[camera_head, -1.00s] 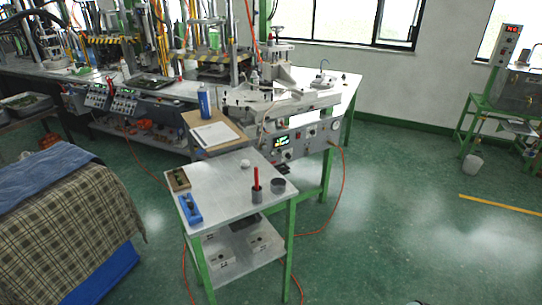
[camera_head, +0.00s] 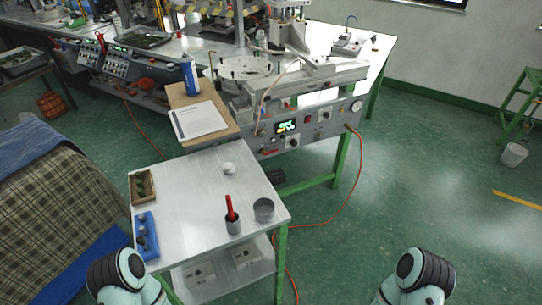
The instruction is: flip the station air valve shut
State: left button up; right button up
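The wax injection station stands at the upper middle, with a grey control panel (camera_head: 310,122) along its front. The panel carries a lit display (camera_head: 286,126), several knobs and switches, and a round gauge at its right end. A red hose joins the panel near its right end (camera_head: 348,128). The air valve is too small for me to pick out or to tell its position. Parts of my two arms show at the bottom edge, left and right. Both grippers are outside the picture.
A small white-topped table (camera_head: 195,205) stands before the station, holding a blue tray (camera_head: 147,238), a wooden tray (camera_head: 143,186), a red-handled tool in a cup (camera_head: 232,222) and a grey cup (camera_head: 263,210). Floor at right is open.

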aim_at(276, 150)
jog(key=l, duration=1.2)
jog(key=i+l, duration=0.15)
jog(key=l, duration=0.2)
jog(key=i+l+u, duration=0.1)
jog(key=l, duration=0.25)
jog(key=i+l, duration=0.25)
jog(key=i+l+u, duration=0.1)
jog(key=i, duration=0.6)
jog(key=i+l+u, duration=0.15)
jog(key=i, duration=0.5)
jog(key=i+j, duration=0.25)
jog(key=i, duration=0.05)
